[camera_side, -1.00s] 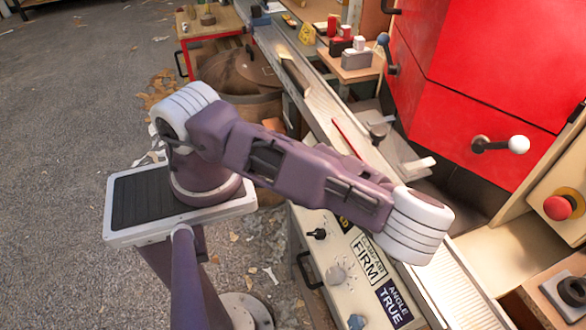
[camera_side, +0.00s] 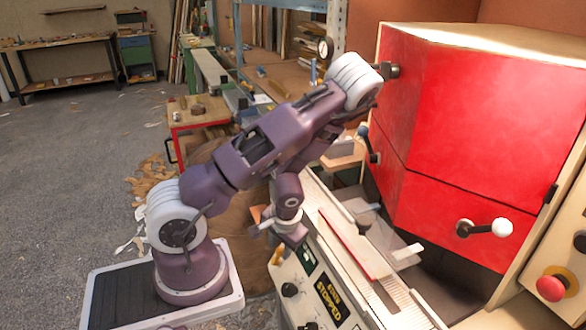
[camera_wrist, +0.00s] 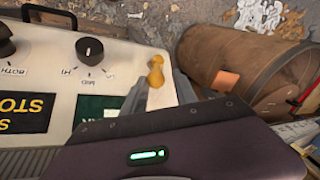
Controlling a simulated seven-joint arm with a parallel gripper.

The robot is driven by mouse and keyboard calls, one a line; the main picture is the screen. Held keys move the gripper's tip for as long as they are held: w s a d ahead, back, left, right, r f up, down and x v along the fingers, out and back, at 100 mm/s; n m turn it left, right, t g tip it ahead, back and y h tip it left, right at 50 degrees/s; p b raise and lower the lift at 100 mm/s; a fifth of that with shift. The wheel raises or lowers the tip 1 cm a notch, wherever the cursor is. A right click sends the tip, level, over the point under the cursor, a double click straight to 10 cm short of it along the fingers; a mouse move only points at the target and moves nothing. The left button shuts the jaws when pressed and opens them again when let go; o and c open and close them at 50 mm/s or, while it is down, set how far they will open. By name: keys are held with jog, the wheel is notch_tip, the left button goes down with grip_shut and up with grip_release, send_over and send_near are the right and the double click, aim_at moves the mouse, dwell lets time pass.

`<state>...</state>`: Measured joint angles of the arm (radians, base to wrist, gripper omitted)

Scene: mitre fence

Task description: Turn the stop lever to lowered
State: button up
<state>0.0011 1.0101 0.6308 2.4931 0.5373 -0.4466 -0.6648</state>
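A yellow lever or knob (camera_wrist: 156,70) stands at the end of the pale control panel (camera_wrist: 115,60) in the wrist view. It also shows in the side view (camera_side: 278,256), just below my gripper. My gripper (camera_wrist: 158,90) is open, its grey fingers apart, with the yellow piece between or just beyond their tips; I cannot tell whether they touch it. A lever with a white ball (camera_side: 490,228) sticks out of the red cabinet (camera_side: 465,140). A dark-knobbed lever (camera_side: 369,145) is on the cabinet's left side. No readable label marks which is the stop lever.
A black knob (camera_wrist: 90,50) marked MID and HI sits on the panel near a STOPPED sign (camera_side: 328,298). A brown barrel (camera_wrist: 235,60) stands close beside the panel. A red emergency button (camera_side: 552,287) is at right.

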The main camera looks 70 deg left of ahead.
jog(key=a+n+h, duration=0.2)
jog(key=h, duration=0.1)
jog(key=shift+a, duration=0.3)
notch_tip(320, 180, up, 17)
jog(key=w+d+m+y, duration=0.2)
jog(key=d, duration=0.1)
jog(key=s+d+r+m+t, duration=0.2)
jog(key=d+r+m+t, duration=0.1)
jog(key=d+r, duration=0.5)
notch_tip(320, 180, up, 4)
jog(key=shift+d+f+m+t+y, duration=0.1)
jog(key=shift+d+m+t+y, duration=0.1)
jog(key=shift+m+t+y, duration=0.3)
